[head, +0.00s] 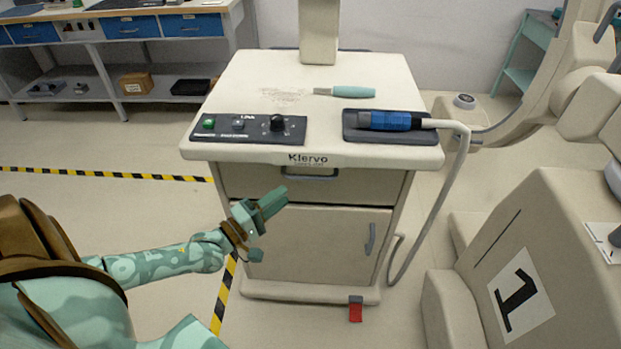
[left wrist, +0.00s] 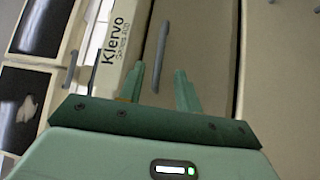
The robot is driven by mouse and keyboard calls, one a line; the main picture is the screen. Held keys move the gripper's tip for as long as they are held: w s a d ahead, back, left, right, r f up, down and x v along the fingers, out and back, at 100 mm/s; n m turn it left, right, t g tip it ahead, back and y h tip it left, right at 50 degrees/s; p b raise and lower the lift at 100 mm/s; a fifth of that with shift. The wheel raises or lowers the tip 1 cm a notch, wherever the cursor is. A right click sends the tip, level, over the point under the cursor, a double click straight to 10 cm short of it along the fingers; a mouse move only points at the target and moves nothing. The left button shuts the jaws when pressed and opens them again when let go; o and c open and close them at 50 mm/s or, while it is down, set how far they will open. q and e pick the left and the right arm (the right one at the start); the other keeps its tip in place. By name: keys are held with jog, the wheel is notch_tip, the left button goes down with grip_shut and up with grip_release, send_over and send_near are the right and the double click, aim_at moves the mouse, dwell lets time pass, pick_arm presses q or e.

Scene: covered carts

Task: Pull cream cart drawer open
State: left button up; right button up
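The cream cart (head: 232,90) stands in the middle of the head view, with a drawer (head: 250,184) just under its top. The drawer front looks flush with the cart body, so the drawer looks shut. Its grey bar handle (head: 311,173) sits below the Klervo label. My left gripper (head: 272,204) is in front of the cart, lower and left of the handle. In the left wrist view my left gripper (left wrist: 159,88) is open and empty. The handle (left wrist: 161,55) shows ahead, between the lines of the two fingers, apart from them. My right gripper is out of view.
Below the drawer is a door with an upright handle (head: 370,240). A red pedal (head: 355,309) is at the cart's foot. A cable (head: 455,180) hangs at the cart's right side. A cream machine (head: 530,250) marked 1 stands at right. Floor is free left of the cart.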

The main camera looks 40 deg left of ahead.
aim_at(309, 176)
pick_arm(q)
jog(key=b+x, duration=0.1)
jog(key=x, duration=0.8)
jog(key=shift+w+b, duration=0.35)
jog(key=shift+w, duration=0.05)
jog(key=shift+c, duration=0.3)
jog(key=shift+s+d, duration=0.1)
grip_shut()
